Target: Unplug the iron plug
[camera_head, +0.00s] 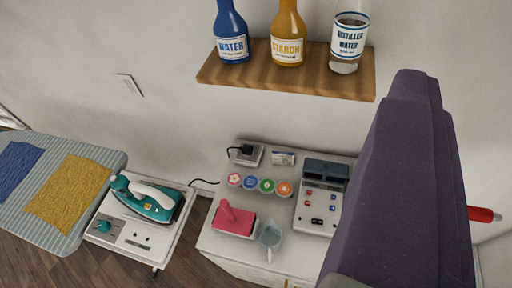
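The black iron plug (243,149) sits at a small light outlet box (252,155) at the back of the white cabinet top. A dark cord shows at the cabinet's left edge and runs toward the teal and white iron (147,197), which rests on a white stand (134,233) at the left. A large dark purple part of mine, apparently my gripper (413,90), fills the right side close to the camera. It is well apart from the plug in the picture. I cannot make out two separate fingertips or any thing held.
A wooden shelf (285,80) with bottles overhangs behind. An ironing board (110,158) stands left.

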